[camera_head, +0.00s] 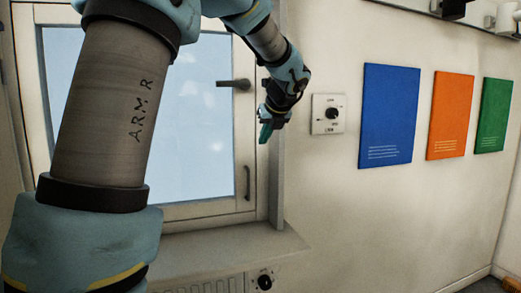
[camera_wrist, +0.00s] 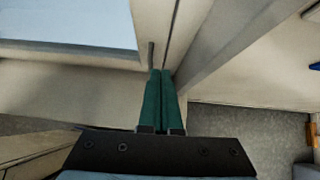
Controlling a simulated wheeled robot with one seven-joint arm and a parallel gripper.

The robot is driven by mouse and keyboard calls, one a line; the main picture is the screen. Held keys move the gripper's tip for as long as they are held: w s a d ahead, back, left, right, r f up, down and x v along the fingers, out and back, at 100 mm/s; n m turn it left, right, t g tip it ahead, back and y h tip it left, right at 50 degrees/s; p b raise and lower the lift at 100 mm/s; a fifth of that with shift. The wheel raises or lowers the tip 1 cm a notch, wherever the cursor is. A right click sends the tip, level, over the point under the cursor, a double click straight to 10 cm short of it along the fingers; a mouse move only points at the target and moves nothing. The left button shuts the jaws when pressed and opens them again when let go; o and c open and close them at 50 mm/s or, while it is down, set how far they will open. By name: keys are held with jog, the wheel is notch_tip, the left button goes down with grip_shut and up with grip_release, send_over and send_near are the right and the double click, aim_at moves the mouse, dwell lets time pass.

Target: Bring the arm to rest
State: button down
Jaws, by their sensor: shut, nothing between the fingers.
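My arm rises on the left of the head view and bends over to the right in front of a window. My gripper (camera_head: 265,132) hangs at its end, pointing down, in front of the right side of the window frame. In the wrist view my gripper (camera_wrist: 161,75) shows two green fingers lying together, shut and empty. Nothing is held.
A window (camera_head: 210,150) with a dark handle (camera_head: 235,84) is behind my arm, above a sill (camera_head: 230,243). A wall dial (camera_head: 327,114) is right of my gripper. Blue (camera_head: 389,115), orange (camera_head: 450,115) and green (camera_head: 493,115) panels hang farther right.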

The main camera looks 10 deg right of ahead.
jog(key=s+a+f+n+g+h, duration=0.1)
jog(key=s+a+f+n+g, duration=0.2)
jog(key=s+a+f+n, duration=0.8)
jog(key=s+a+f+n+g, duration=0.4)
jog(key=s+a+f+n, duration=0.7)
jog(key=n, duration=1.1)
notch_tip(320, 180, down, 2)
jog(key=shift+s+a+f+h, duration=0.15)
jog(key=shift+s+a+h, duration=0.1)
jog(key=shift+a+h, duration=0.15)
